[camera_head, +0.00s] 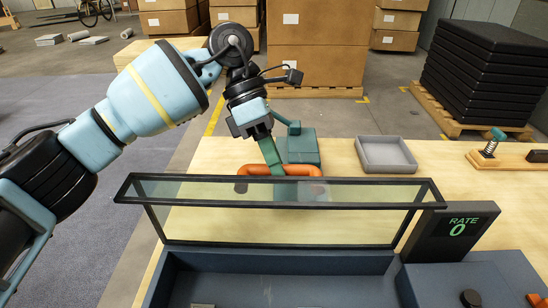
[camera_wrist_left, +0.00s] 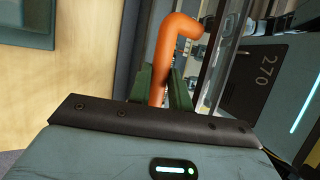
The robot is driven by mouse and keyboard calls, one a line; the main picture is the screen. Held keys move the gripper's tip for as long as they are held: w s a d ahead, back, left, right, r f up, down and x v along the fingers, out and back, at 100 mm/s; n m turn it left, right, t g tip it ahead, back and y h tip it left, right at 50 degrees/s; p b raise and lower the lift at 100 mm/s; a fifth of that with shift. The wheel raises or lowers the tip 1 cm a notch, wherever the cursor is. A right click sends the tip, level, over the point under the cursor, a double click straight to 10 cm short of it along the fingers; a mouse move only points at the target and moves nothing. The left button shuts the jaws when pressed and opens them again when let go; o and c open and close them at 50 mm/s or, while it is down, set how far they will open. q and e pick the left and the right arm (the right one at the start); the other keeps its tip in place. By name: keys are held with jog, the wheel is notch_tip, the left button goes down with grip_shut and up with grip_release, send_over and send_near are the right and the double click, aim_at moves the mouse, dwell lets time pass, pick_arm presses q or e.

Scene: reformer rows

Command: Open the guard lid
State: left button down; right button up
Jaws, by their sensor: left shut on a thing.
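The guard lid (camera_head: 410,192) is a clear panel in a dark frame, above the far side of a dark blue-grey housing (camera_head: 280,262). An orange bar handle (camera_head: 303,170) shows just beyond the lid's upper edge; it also fills the upper middle of the left wrist view (camera_wrist_left: 165,50). My left gripper (camera_head: 275,172) reaches down from above, its green fingers closed around the handle. In the left wrist view the fingers (camera_wrist_left: 165,92) sit on both sides of the orange bar. The lid's exact angle is hard to judge. My right gripper is not in view.
A display reading RATE 0 (camera_head: 457,230) stands right of the lid. A spring device (camera_head: 490,148) is at the right. Cartons and black stacked slabs stand beyond.

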pick_arm(q)
jog(key=shift+s+f, duration=0.15)
jog(key=shift+f, duration=0.55)
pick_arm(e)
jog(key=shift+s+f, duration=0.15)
pick_arm(q)
jog(key=c, duration=1.6)
grip_release()
jog(key=o, duration=0.3)
jog(key=shift+r, duration=0.3)
jog(key=shift+r, duration=0.1)
jog(key=b+v, duration=0.1)
jog(key=v, duration=0.6)
jog(key=shift+w+r, duration=0.2)
jog(key=shift+w, duration=0.1)
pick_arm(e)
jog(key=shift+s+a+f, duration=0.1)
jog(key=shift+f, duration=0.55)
pick_arm(q)
jog(key=shift+a, duration=0.1)
